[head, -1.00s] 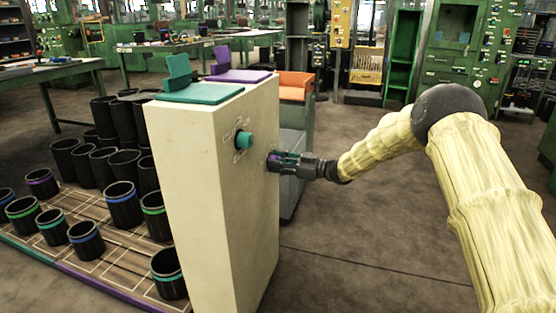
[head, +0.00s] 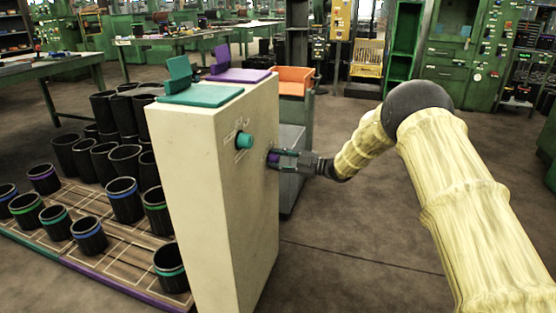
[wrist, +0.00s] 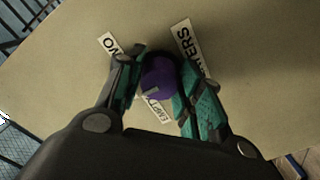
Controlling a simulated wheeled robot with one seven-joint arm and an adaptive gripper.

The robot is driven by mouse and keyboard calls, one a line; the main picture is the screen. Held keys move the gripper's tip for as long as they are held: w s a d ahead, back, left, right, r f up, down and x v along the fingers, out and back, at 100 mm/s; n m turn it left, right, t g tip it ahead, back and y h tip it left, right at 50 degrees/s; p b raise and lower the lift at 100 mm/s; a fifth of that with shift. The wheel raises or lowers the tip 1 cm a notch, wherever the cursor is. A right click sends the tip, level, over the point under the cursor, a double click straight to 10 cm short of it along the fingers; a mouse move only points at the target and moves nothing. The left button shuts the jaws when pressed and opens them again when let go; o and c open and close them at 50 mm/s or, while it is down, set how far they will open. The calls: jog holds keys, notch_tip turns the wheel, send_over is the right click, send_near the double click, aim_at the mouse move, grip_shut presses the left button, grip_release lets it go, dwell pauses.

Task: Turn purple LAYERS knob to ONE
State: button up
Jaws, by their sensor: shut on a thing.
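The purple LAYERS knob (wrist: 160,77) is on the side face of the cream cabinet (head: 205,200). It also shows in the head view (head: 273,159), partly covered by my fingers. My gripper (wrist: 158,85) is shut on the knob, with one teal-padded finger on each side. Around the knob in the wrist view are a label ending in "ERS" (wrist: 186,40), a partly covered label starting "EMP" (wrist: 155,107), and a label (wrist: 108,44) that reads "NO" or part of a word. A light pointer mark shows on the knob, near the EMP label.
A teal knob (head: 244,140) with its own labels sits left of the purple one on the same cabinet. A teal tray (head: 205,96) and a purple tray (head: 240,76) lie on top. Black sleeves stand on the rack at left. The floor at right is clear.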

dwell(0.3)
jog(key=o, duration=1)
jog(key=shift+o, duration=0.2)
jog(key=v, duration=1.2)
jog(key=shift+f, duration=0.1)
